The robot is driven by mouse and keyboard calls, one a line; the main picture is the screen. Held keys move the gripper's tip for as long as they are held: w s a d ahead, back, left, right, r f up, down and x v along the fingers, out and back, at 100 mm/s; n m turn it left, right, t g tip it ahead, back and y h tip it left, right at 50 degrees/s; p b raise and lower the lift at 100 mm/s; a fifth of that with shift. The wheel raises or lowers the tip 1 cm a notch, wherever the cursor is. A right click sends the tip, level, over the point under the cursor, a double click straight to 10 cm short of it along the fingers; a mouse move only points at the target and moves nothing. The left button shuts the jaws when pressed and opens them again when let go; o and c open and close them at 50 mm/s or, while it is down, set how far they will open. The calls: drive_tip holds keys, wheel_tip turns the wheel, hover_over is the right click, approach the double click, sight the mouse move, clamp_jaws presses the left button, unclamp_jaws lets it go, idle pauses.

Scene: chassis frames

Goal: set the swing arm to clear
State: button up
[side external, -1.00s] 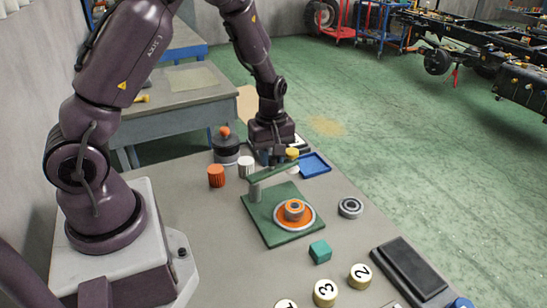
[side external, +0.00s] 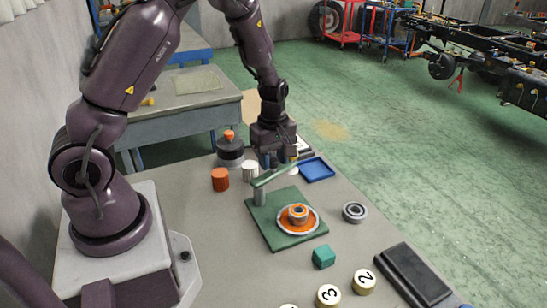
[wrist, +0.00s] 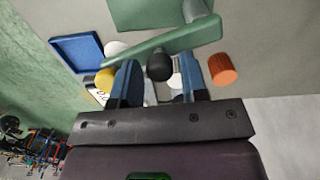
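The swing arm (side external: 275,175) is a flat green bar on a short post (side external: 259,195) at the back left of a green base plate (side external: 270,222). It points to the back right, beyond the plate's edge, and does not lie over the orange disc (side external: 283,219) with its ring-shaped part. In the wrist view the bar (wrist: 165,42) crosses in front of my fingers. A dark round knob (wrist: 160,66) shows beside the bar, between the fingers. My gripper (wrist: 160,72) is open, its two blue fingers on either side of the knob, with gaps visible. It also shows in the side view (side external: 279,162).
An orange ribbed cap (side external: 220,179), a white cap (side external: 250,171) and a dark pot (side external: 230,151) stand left of my gripper. A blue tray (side external: 317,169) lies to the right. A bearing (side external: 355,212), a teal cube (side external: 324,256) and numbered discs (side external: 364,281) sit nearer the front.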

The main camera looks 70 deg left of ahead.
sight(273, 159)
drive_tip(key=shift+o, duration=0.7)
wheel_tip(273, 159, up, 13)
idle(0.3)
drive_tip(key=s+d+r+m+t, duration=0.5)
drive_tip(key=s+d+r+m, duration=0.6)
drive_tip(key=s+m, duration=0.4)
drive_tip(key=d+m, duration=0.1)
drive_tip(key=m, duration=0.3)
drive_tip(key=shift+d+r+t, duration=0.3)
